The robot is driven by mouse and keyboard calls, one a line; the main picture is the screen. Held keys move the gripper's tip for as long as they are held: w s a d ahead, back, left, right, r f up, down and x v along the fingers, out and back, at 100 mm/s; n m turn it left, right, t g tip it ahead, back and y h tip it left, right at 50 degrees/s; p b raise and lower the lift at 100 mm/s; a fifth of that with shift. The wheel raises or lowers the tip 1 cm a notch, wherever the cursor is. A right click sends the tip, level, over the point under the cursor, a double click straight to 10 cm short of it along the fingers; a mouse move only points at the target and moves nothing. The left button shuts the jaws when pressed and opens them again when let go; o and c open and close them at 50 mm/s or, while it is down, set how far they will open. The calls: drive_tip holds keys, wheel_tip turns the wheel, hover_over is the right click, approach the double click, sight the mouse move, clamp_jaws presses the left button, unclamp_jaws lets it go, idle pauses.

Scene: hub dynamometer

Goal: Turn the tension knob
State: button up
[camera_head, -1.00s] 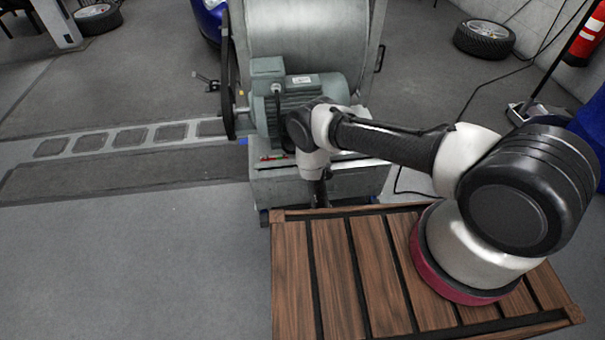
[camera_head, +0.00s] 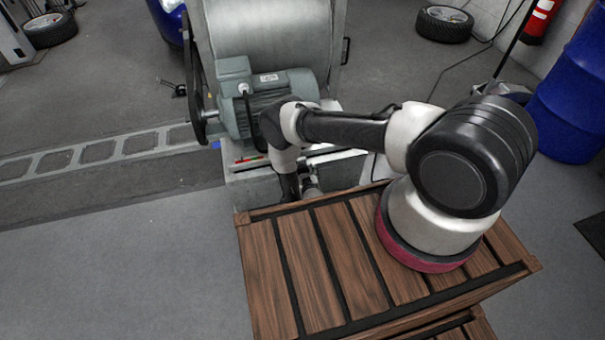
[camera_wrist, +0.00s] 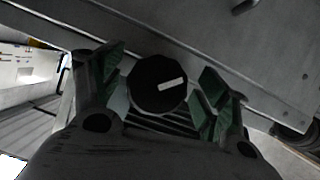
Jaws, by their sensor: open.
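The tension knob (camera_wrist: 157,84) is a round, many-sided black knob with a white pointer mark, seen in the wrist view. My gripper (camera_wrist: 160,88) is open, with its green-padded fingers on the left and right of the knob. A narrow gap shows on each side of it in the picture; how deep the fingers reach around it I cannot tell. In the head view my arm hides the knob, and only the dark end of my gripper (camera_head: 300,188) shows low in front of the machine.
The dynamometer has a large grey drum (camera_head: 268,35) and a green-grey motor (camera_head: 245,105). The slatted wooden surface (camera_head: 300,262) under my arm lies close to the machine. A blue barrel (camera_head: 575,95) stands at the right. Open floor (camera_head: 110,270) lies at the left.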

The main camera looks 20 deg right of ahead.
drive_tip(key=shift+w, duration=0.15)
drive_tip(key=c, duration=1)
drive_tip(key=n+h, duration=0.2)
drive_tip(key=n, duration=0.2)
drive_tip(key=shift+d+t+h, duration=0.1)
drive_tip(key=shift+t+h, duration=0.2)
drive_tip(key=shift+h, duration=0.1)
drive_tip(key=n+h, duration=0.1)
drive_tip(key=n, duration=0.2)
drive_tip(key=shift+d+n+t+h, duration=0.1)
drive_tip(key=shift+n+t+h, duration=0.2)
drive_tip(key=shift+t+h, duration=0.1)
drive_tip(key=shift+r, duration=0.1)
